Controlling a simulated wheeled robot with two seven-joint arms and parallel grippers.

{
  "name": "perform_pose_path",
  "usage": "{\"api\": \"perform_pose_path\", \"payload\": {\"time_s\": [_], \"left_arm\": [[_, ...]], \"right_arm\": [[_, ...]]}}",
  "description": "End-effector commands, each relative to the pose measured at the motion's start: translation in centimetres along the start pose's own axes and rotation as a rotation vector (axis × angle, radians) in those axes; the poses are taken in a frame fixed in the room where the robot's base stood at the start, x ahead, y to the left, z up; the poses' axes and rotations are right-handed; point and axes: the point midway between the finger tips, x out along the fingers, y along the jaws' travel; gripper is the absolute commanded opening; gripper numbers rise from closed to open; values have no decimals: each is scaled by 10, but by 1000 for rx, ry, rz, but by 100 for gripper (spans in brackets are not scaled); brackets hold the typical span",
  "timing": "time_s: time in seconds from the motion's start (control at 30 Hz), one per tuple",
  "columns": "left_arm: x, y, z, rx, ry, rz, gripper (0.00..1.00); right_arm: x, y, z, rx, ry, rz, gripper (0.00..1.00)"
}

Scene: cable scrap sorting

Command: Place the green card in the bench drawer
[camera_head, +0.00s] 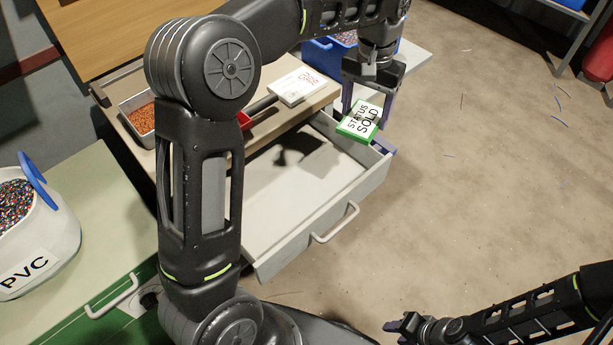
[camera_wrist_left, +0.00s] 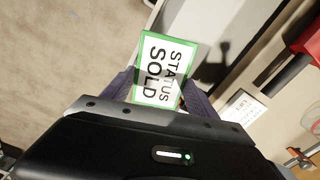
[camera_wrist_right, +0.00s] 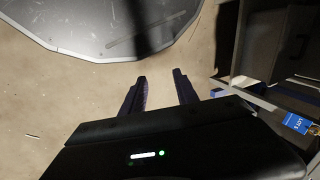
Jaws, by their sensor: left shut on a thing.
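The green card (camera_head: 361,120) has a green border and a white face reading "STATUS SOLD". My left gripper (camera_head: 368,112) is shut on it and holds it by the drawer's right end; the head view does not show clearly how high. The card also shows between the fingers in the left wrist view (camera_wrist_left: 163,66). The bench drawer (camera_head: 290,190) is pulled open, and the part of its pale floor that I see is bare. Part of the drawer is hidden behind my left arm. My right gripper (camera_wrist_right: 160,90) is open and empty, with its fingers apart over the floor.
A white PVC tub (camera_head: 40,235) stands on the green cabinet at left. The floor at right is largely clear, with a few wire scraps.

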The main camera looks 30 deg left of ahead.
Motion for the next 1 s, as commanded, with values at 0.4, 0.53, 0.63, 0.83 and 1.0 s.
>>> {"api": "perform_pose_path", "payload": {"time_s": [0.4,0.53,0.63,0.83,1.0], "left_arm": [[0,0,0,0,0,0,23],[2,-5,2,3,0,1,23],[9,-20,8,20,-4,1,23],[40,-74,42,109,-7,4,23],[70,-113,87,214,-5,3,23]], "right_arm": [[0,0,0,0,-1,0,37],[-1,0,0,0,0,0,48],[-4,-2,0,0,0,0,56],[-16,-6,0,0,0,0,72],[-25,-10,0,0,0,0,75]]}}
